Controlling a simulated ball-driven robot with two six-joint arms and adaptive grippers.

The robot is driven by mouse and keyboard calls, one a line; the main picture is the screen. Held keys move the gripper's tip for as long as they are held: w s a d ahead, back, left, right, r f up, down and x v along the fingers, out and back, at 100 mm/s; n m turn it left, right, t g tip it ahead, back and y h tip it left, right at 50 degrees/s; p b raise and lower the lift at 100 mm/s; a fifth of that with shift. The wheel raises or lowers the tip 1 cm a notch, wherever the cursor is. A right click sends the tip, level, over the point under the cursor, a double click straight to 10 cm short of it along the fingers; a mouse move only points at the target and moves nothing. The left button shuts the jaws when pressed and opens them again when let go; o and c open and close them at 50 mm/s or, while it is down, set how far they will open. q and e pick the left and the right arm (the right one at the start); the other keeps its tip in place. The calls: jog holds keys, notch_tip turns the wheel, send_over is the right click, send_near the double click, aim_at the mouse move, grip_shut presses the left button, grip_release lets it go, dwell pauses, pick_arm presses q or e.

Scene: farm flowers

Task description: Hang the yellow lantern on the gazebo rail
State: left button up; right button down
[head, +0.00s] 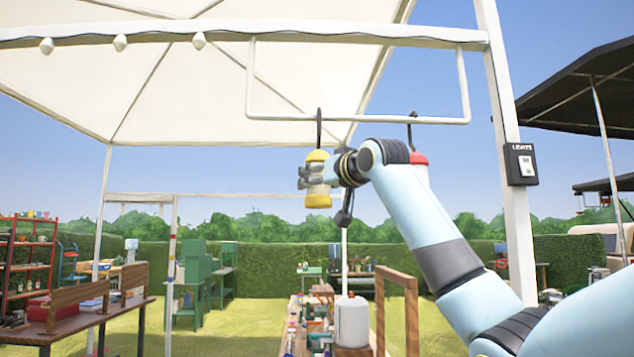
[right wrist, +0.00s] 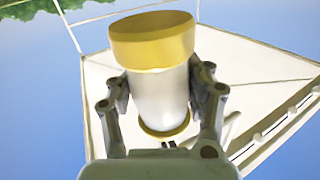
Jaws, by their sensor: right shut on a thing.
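The yellow lantern (head: 318,200), with a pale middle and yellow ends, is upright in my right gripper (head: 310,178). In the right wrist view the two fingers of the gripper (right wrist: 160,88) press on both sides of the lantern's pale body (right wrist: 158,100). Its dark hook (head: 319,128) rises from the top and overlaps the white gazebo rail (head: 275,116). I cannot tell whether the hook is over the rail or in front of it. My left gripper is not in view.
A red-topped lantern (head: 419,159) hangs from the same rail to the right, partly hidden by my right arm. A white gazebo post (head: 508,190) with a lights switch box (head: 521,164) stands at right. A cluttered bench with a white canister (head: 352,322) is below.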

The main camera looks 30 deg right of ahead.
jog(key=shift+f, duration=0.35)
dwell(0.5)
jog(key=shift+c, duration=0.8)
grip_release()
dwell(0.5)
jog(key=s+a+f+b, duration=0.1)
jog(key=s+b, duration=0.5)
jog(key=s, duration=0.8)
jog(key=shift+f+b, duration=0.2)
jog(key=shift+b, duration=0.15)
dwell(0.5)
dwell(0.4)
